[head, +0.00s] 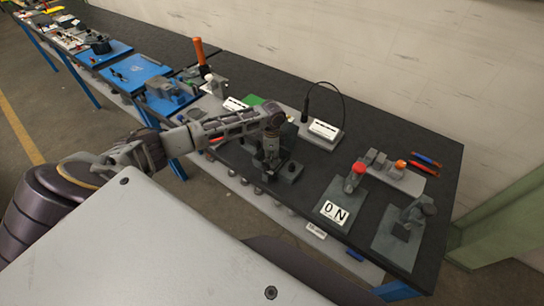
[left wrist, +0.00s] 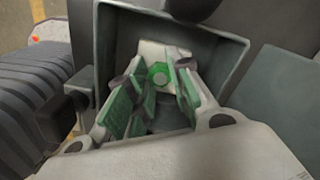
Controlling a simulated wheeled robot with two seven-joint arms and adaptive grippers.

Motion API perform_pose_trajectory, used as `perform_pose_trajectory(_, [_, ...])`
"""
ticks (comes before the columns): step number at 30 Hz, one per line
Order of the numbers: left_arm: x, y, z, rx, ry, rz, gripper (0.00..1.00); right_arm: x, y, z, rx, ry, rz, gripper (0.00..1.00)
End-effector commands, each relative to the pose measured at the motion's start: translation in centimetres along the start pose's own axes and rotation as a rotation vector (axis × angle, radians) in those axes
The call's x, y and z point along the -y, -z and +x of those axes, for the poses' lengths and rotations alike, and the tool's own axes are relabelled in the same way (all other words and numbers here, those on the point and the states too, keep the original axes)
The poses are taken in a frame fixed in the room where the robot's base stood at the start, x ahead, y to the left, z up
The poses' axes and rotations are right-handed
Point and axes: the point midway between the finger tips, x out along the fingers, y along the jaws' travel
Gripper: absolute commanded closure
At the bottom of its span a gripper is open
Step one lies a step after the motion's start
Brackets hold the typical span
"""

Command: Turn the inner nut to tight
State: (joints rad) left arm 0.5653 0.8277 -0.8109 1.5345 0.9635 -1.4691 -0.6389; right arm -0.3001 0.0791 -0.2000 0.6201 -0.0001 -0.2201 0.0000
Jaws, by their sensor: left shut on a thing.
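My left gripper (head: 268,148) reaches down over a dark fixture (head: 288,172) near the front edge of the black bench. In the left wrist view a green hexagonal nut (left wrist: 160,73) shows at the far end, between the green-padded fingers of the left gripper (left wrist: 158,88). The fingers are shut on this nut, which I take for the inner nut. How tight it sits cannot be told. The gripper hides most of the fixture in the head view. My right gripper is not in view.
Right of the fixture stand a red-knobbed device (head: 357,172) by a white "ON" plate (head: 337,212) and a grey clamp-like device (head: 408,226). A white-labelled box (head: 323,130) with a curved cable is behind. Blue tables (head: 135,72) extend left; the wall closes off the back.

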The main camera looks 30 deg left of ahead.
Motion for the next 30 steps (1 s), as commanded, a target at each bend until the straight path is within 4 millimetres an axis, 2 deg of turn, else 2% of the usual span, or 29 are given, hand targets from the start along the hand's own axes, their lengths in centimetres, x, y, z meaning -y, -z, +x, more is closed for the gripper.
perform_pose_trajectory(14, [0.19, 0.09, -0.26, -0.003, 0.005, 0.348, 1.00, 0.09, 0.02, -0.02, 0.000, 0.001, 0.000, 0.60])
perform_pose_trajectory(30, [0.18, 0.08, -0.25, -0.002, 0.004, 0.356, 1.00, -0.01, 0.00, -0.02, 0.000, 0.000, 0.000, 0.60])
